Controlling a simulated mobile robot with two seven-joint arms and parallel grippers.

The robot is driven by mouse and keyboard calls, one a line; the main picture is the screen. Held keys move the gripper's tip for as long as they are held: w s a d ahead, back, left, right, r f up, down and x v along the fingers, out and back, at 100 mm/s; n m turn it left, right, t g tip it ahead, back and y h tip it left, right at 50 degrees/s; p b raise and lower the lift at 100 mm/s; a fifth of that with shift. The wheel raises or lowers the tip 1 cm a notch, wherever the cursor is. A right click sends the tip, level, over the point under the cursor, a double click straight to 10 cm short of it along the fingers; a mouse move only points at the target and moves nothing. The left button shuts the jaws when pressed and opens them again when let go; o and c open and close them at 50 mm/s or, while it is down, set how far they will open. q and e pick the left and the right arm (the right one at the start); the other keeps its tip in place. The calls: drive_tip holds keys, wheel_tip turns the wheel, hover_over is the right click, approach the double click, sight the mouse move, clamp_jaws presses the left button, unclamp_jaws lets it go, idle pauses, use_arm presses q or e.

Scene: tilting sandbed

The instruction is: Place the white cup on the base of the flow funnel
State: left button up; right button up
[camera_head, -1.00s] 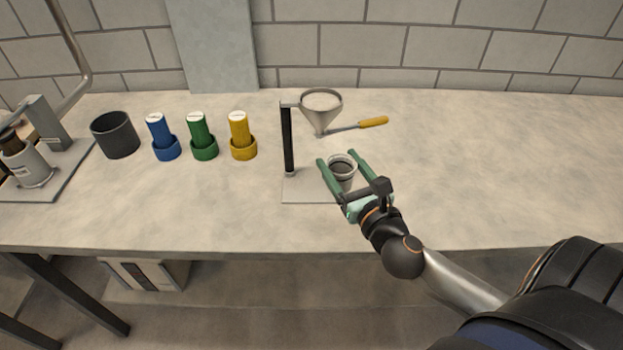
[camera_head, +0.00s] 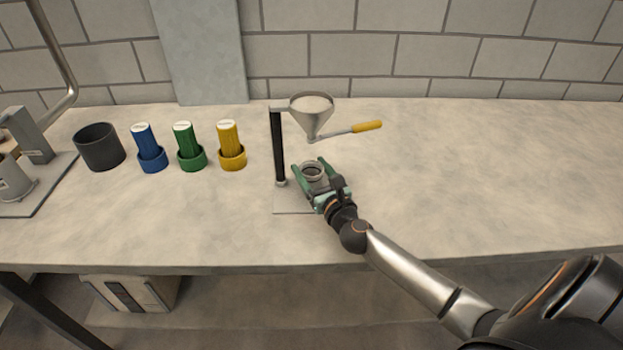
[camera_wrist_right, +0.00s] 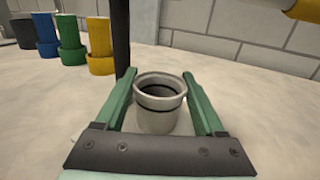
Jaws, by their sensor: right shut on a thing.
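The white cup (camera_head: 313,171) is upright between the green fingers of my right gripper (camera_head: 312,169), which is shut on it. In the right wrist view, the cup (camera_wrist_right: 159,108) has a dark inside and sits between the two fingers (camera_wrist_right: 160,76). The flow funnel has a grey cone (camera_head: 311,108), a black post (camera_head: 278,147) and a flat grey base (camera_head: 289,201). The cup is beside the post, below the cone and over the base area. My arm hides part of the base, and I cannot tell whether the cup touches it. My left gripper is not in view.
A yellow-handled tool (camera_head: 366,127) extends right from the funnel's spout. Blue (camera_head: 147,146), green (camera_head: 187,146) and yellow (camera_head: 230,145) cylinders stand in holders to the left, beside a dark pot (camera_head: 99,147). The table's right side is clear.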

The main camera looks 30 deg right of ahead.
drive_tip(key=shift+f, duration=0.75)
drive_tip(key=shift+f, duration=0.15)
drive_tip(key=o, duration=1.5)
drive_tip(key=shift+c, duration=0.2)
drive_tip(key=shift+s+r, duration=0.1)
drive_tip(key=shift+r, duration=0.1)
drive_tip(key=s, duration=0.3)
drive_tip(key=s+a, duration=0.1)
drive_tip(key=s, duration=0.6)
drive_tip(key=shift+s+a+f+b, duration=0.15)
drive_tip(key=shift+s+a+b, duration=0.1)
drive_tip(key=shift+a+b, duration=0.15)
drive_tip(key=shift+s, duration=0.6)
